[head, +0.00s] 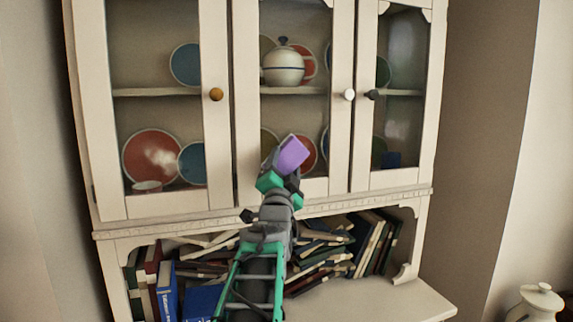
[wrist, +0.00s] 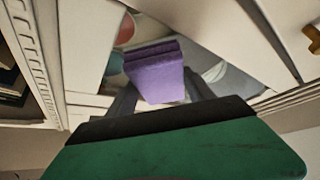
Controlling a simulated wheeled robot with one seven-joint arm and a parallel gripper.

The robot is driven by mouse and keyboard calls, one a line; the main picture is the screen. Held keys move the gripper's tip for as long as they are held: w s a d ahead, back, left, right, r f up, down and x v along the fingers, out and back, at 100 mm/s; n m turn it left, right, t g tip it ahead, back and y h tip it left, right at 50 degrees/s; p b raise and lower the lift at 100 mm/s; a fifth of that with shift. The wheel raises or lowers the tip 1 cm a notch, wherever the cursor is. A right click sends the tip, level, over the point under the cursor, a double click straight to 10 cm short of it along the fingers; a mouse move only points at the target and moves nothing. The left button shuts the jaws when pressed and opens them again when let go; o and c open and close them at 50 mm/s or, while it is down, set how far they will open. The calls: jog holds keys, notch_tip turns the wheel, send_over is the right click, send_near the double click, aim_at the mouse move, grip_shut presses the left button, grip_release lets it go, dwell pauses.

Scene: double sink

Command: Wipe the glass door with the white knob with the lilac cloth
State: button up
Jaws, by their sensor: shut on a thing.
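The glass door with the white knob (head: 349,95) is the middle one of three on a cream cabinet. Its pane (head: 262,110) is shut in front of shelves of dishes. The lilac cloth (head: 292,154) is a folded block and also shows in the wrist view (wrist: 157,78). My gripper (head: 280,168) is shut on the cloth and holds it in front of the lower part of the middle door. Whether the cloth touches the glass I cannot tell. My gripper and the cloth hide part of the lower pane.
The left door has an orange-brown knob (head: 216,94) and the right door a black knob (head: 372,95). Below the doors is a ledge (head: 160,228), then an open shelf with several leaning books (head: 375,245). A white lidded jar (head: 537,302) stands at the lower right.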

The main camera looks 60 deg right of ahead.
aim_at(298, 165)
jog(key=shift+w+d, duration=0.4)
jog(key=shift+d, duration=0.05)
dwell(0.4)
jog(key=shift+s+d+b, duration=0.8)
jog(key=shift+s+d, duration=0.5)
jog(key=shift+s, duration=0.2)
jog(key=shift+s+d+b, duration=0.35)
jog(key=shift+s+d, duration=1)
jog(key=shift+d, duration=0.2)
jog(key=shift+f+b, duration=0.1)
jog(key=shift+b, duration=0.3)
jog(key=shift+w+a+b, duration=0.35)
jog(key=shift+w+b, duration=0.05)
jog(key=shift+b, duration=0.3)
jog(key=shift+w+a+b, duration=1.95)
jog(key=shift+w+a, duration=0.35)
jog(key=shift+w, duration=0.25)
